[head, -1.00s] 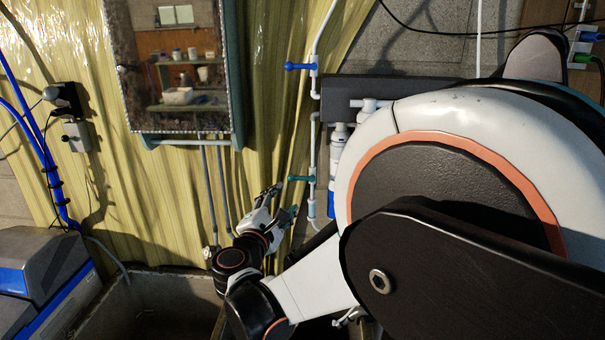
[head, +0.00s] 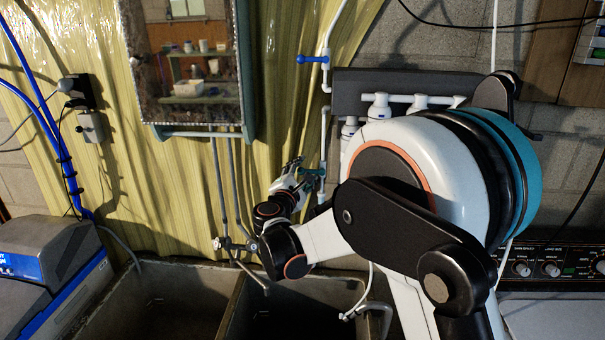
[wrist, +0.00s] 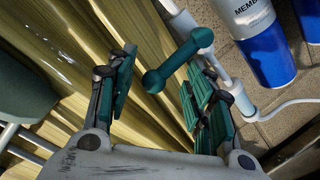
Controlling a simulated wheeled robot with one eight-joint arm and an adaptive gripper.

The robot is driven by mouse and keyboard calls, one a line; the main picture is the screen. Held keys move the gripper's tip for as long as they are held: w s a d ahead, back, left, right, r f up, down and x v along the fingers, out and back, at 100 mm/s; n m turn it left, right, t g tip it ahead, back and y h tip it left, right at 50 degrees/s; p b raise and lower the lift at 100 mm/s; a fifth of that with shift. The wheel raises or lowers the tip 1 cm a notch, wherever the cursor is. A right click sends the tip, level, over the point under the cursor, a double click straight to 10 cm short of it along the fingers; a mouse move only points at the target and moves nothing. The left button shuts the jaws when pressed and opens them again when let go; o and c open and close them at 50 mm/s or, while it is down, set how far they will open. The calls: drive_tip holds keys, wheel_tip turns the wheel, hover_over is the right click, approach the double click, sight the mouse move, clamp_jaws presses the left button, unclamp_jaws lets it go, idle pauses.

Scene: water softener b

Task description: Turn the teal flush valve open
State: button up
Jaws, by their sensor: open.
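The teal flush valve (wrist: 178,62) shows in the wrist view as a bar handle with rounded ends, set on a white pipe. Its near end lies in the gap between the fingers of my gripper (wrist: 156,82). The far end, at the pipe, is beyond the right finger's tip. The fingers are apart, and I see no clear grip on the handle. In the head view my gripper (head: 304,172) is at the white pipe, and the valve there is hard to tell from the teal finger pads.
A blue-handled valve (head: 313,59) sits higher on the same pipe. White and blue filter canisters (wrist: 263,45) stand close right of the teal valve. A mirror cabinet (head: 188,65) hangs at left on the yellow sheeting. A double sink (head: 235,300) lies below.

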drive_tip(key=shift+w, duration=0.15)
clamp_jaws()
